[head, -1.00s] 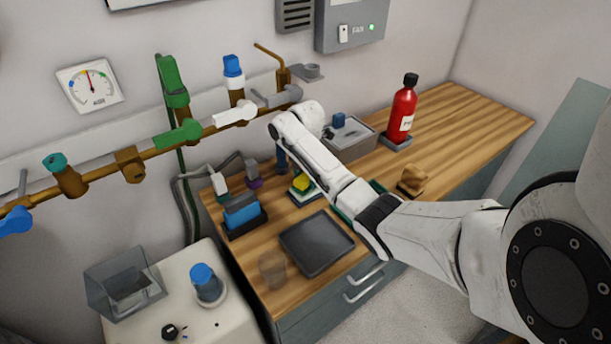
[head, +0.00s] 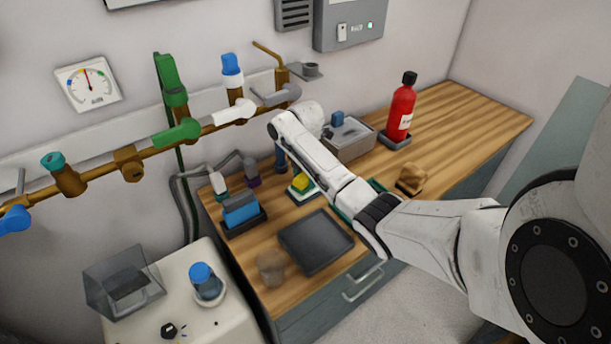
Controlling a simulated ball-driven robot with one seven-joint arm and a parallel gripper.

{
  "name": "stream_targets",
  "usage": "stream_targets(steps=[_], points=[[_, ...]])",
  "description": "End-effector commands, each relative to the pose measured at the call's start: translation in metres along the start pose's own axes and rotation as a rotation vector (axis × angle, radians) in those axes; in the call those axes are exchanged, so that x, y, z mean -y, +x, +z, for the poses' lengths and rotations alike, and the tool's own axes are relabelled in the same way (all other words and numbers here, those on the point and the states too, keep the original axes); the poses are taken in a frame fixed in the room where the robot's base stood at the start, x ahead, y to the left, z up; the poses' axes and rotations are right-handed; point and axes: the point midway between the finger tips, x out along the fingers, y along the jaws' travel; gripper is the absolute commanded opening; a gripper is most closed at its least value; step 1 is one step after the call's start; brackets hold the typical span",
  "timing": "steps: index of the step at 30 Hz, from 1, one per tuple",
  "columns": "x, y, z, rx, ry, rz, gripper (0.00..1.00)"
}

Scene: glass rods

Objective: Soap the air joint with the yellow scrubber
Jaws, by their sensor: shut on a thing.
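A yellow block (head: 301,181), which looks like the scrubber, sits on a small pale and green holder on the wooden bench, just left of my forearm. A brown pipe (head: 92,176) runs along the wall with several fittings. One is a plain brown joint (head: 130,163) between the teal-capped fitting (head: 65,174) and the green valve (head: 174,97). I cannot tell for sure which fitting is the air joint. My white arm reaches over the bench, its wrist near the right end of the pipe. My gripper's fingers are hidden behind the arm, and so is anything in them.
A dark tray (head: 316,243), a blue item in a black holder (head: 241,211), a beaker (head: 270,268) and a grey bin (head: 349,139) stand on the bench. A red bottle (head: 402,108) stands at the back. The bench's right part is mostly clear.

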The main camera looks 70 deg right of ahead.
Motion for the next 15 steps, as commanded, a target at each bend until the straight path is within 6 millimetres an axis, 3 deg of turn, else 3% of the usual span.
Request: stream_targets(steps=[15], points=[[0.0,0.0061,-0.0001,0.0,0.0,0.0,0.28]])
